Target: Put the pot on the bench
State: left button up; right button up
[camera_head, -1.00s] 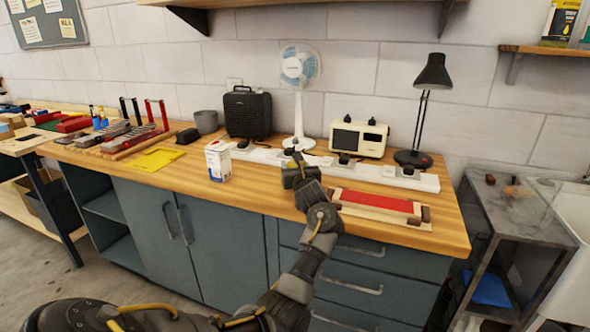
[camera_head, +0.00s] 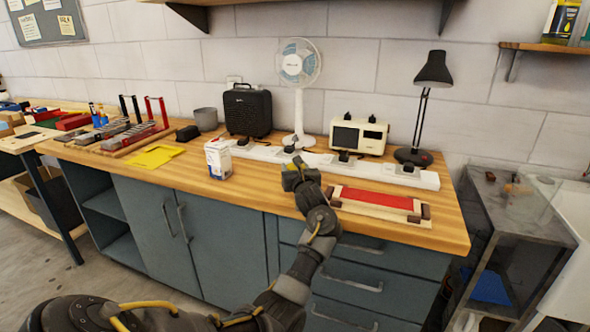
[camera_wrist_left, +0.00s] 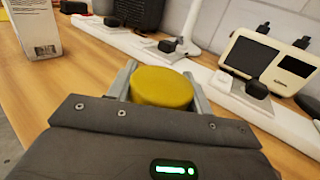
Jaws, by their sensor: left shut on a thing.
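A yellow, round-topped pot (camera_wrist_left: 162,87) is between the two fingers of my left gripper (camera_wrist_left: 160,86) in the left wrist view. The fingers are shut on its sides. In the head view my left gripper (camera_head: 292,172) is over the front middle of the wooden bench (camera_head: 255,192). A little yellow shows at its tip. The pot's underside is hidden, and I cannot tell whether it touches the bench. My right gripper is not in view.
A white box (camera_head: 218,159) stands to the left of the gripper. A red-topped wooden tray (camera_head: 380,203) lies to the right. A white power strip (camera_head: 262,153) runs behind, before a fan (camera_head: 298,85) and lamp (camera_head: 413,155). The bench's front edge is close.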

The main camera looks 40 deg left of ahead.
pick_arm(q)
jog(key=o, duration=1)
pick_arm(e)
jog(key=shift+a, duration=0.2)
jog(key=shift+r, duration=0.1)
pick_arm(q)
jog(key=shift+r, duration=0.2)
jog(key=shift+r+p, duration=0.1)
jog(key=shift+p, duration=0.35)
jog(key=b+v, duration=0.1)
jog(key=v, duration=0.9)
jog(key=shift+s+d+b, duration=0.15)
jog(key=shift+d+b, duration=0.1)
jog(key=shift+b, duration=0.05)
jog(key=shift+v, duration=0.8)
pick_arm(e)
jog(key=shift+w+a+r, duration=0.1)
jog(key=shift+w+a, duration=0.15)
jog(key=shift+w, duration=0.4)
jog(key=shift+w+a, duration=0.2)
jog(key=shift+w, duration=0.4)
pick_arm(q)
jog(key=shift+a, duration=0.1)
